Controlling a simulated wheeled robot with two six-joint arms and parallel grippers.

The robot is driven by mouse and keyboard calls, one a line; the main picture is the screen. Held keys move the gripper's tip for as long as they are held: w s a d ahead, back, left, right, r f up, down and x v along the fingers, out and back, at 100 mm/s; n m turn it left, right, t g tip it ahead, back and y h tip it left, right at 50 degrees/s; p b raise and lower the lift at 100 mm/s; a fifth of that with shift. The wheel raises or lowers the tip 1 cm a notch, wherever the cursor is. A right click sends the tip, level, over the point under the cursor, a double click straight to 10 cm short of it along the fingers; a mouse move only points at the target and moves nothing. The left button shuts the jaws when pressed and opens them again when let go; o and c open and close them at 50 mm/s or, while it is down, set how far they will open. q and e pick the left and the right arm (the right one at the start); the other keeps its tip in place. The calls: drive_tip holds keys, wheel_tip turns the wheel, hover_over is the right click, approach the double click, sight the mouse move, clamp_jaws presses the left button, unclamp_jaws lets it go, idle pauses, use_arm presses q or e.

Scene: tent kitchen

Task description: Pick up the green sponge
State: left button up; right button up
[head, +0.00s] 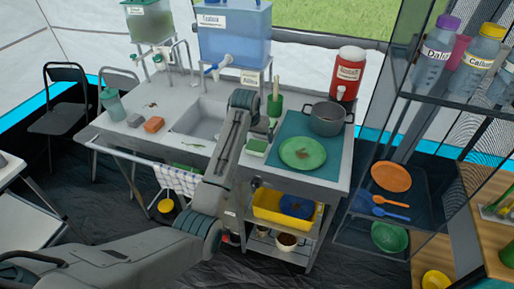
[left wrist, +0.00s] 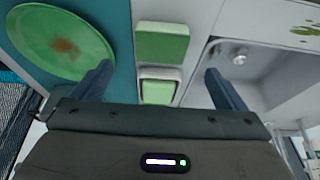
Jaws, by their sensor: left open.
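The green sponge (head: 257,145) lies on the counter between the sink and the teal mat, partly beside my left arm in the head view. In the left wrist view the sponge (left wrist: 162,42) is a green block with a pale edge, in line with the gap between the fingers and beyond their tips. My left gripper (left wrist: 158,70) is open and empty, above the counter. In the head view my left gripper (head: 258,122) is partly hidden by its own arm. My right gripper is not in view.
A white-rimmed green item (left wrist: 158,88) sits beside the sponge. A green plate (head: 303,152) and a grey pot (head: 327,118) stand on the mat, right of the sponge. The sink (head: 200,118) is left. A red dispenser (head: 347,75) and a blue water tank (head: 235,38) stand behind.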

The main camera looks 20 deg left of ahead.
sight(256, 146)
use_arm(q)
drive_tip(key=shift+x, duration=1)
drive_tip(key=x, duration=0.1)
drive_tip(key=p+x, duration=0.2)
drive_tip(key=shift+s+f, duration=0.15)
drive_tip(key=shift+f, duration=0.35)
drive_tip(key=shift+x, duration=0.8)
drive_tip(key=c, duration=1.1)
drive_tip(key=shift+r, duration=0.15)
